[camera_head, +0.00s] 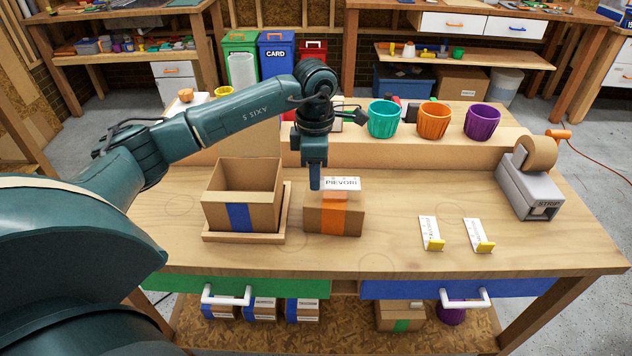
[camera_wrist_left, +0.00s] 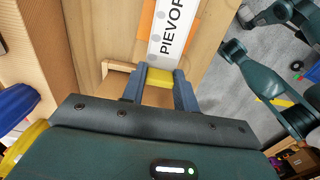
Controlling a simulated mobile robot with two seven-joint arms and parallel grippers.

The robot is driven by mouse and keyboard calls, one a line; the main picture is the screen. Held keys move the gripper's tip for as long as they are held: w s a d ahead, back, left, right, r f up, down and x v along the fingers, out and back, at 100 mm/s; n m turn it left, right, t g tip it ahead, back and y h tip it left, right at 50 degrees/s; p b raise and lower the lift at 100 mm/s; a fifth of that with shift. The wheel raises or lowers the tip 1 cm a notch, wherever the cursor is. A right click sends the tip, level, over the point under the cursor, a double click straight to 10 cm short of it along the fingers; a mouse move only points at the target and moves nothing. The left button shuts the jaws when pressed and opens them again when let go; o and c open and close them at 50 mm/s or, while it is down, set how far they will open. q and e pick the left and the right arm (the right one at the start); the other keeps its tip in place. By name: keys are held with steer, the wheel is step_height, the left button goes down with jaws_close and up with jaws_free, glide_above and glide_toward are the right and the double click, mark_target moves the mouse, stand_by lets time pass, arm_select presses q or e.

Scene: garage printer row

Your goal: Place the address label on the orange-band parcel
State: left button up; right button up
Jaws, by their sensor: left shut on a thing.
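The white address label (camera_head: 342,184) reads "PIEVORI" and has a yellow tab. My left gripper (camera_head: 316,180) is shut on the yellow tab (camera_wrist_left: 160,78), which shows between the fingers in the left wrist view. The label sits over the top of the orange-band parcel (camera_head: 350,217), a closed cardboard box on the bench. The orange band shows beside the label (camera_wrist_left: 168,30) in the wrist view. I cannot tell whether the label touches the box. My right gripper is not seen.
An open blue-band box (camera_head: 216,212) stands in a wooden tray left of the parcel. Two more labels (camera_head: 430,232) (camera_head: 478,234) with yellow tabs lie to the right. A tape dispenser (camera_head: 530,185) stands far right. Coloured pots (camera_head: 433,121) line the back ledge.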

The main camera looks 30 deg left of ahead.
arm_select(q)
step_height(320, 180, down, 3)
steer(key=shift+f, duration=0.1)
steer(key=shift+f, duration=0.1)
steer(key=shift+f, duration=0.15)
steer(key=o, duration=0.9)
steer(key=shift+o, duration=0.2)
